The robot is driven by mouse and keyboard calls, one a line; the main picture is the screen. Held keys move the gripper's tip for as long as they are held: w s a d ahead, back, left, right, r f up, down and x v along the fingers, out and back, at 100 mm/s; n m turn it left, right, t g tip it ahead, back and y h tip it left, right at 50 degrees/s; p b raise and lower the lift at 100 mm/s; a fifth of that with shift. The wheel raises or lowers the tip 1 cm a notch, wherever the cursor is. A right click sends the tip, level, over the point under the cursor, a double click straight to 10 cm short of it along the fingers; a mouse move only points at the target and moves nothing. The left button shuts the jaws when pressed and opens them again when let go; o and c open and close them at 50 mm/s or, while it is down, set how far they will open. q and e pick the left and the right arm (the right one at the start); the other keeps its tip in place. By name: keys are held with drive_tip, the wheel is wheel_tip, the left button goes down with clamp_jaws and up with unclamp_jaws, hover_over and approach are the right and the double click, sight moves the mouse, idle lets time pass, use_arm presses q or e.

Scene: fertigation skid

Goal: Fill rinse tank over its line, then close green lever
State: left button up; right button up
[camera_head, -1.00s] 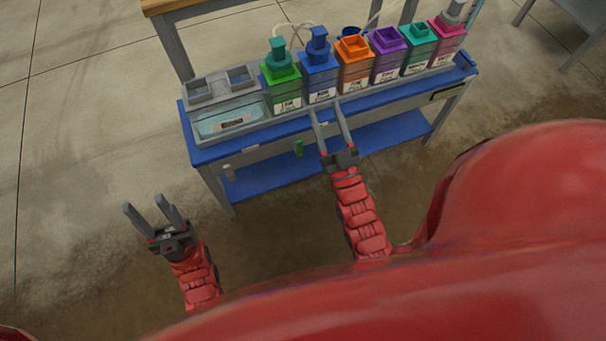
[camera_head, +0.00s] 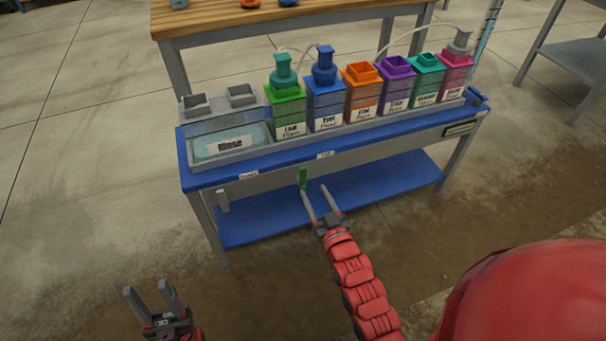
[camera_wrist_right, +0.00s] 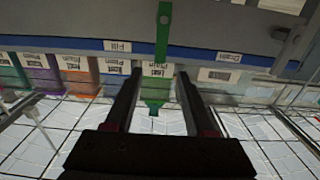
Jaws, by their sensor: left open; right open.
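The clear rinse tank (camera_head: 229,143), labelled "Rinse", stands at the left end of the blue bench. Pale blue liquid shows in its lower part; I cannot make out its line. The green lever (camera_head: 303,178) hangs down from the bench's front rail, near the "Fill" label (camera_head: 325,155). My right gripper (camera_head: 314,190) is open and empty, its fingertips close by the lever. In the right wrist view the green lever (camera_wrist_right: 163,32) appears beyond and between the open fingers; contact cannot be told. My left gripper (camera_head: 148,288) is open and empty, low at the left, away from the bench.
A grey lever (camera_head: 222,200) hangs near the "Drain" label (camera_head: 248,176). Several coloured bottles, including a green one (camera_head: 287,110), stand in a row right of the tank. The bench's lower blue shelf (camera_head: 385,180) is bare. A wooden table (camera_head: 230,20) stands behind.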

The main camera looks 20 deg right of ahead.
sight(304, 172)
drive_tip(key=w+b, duration=0.1)
drive_tip(key=w, duration=0.3)
drive_tip(key=w+b, duration=0.1)
drive_tip(key=w, duration=0.4)
drive_tip(key=shift+a, duration=0.2)
drive_tip(key=shift+w, duration=0.3)
drive_tip(key=shift+c, duration=0.2)
clamp_jaws()
idle(0.6)
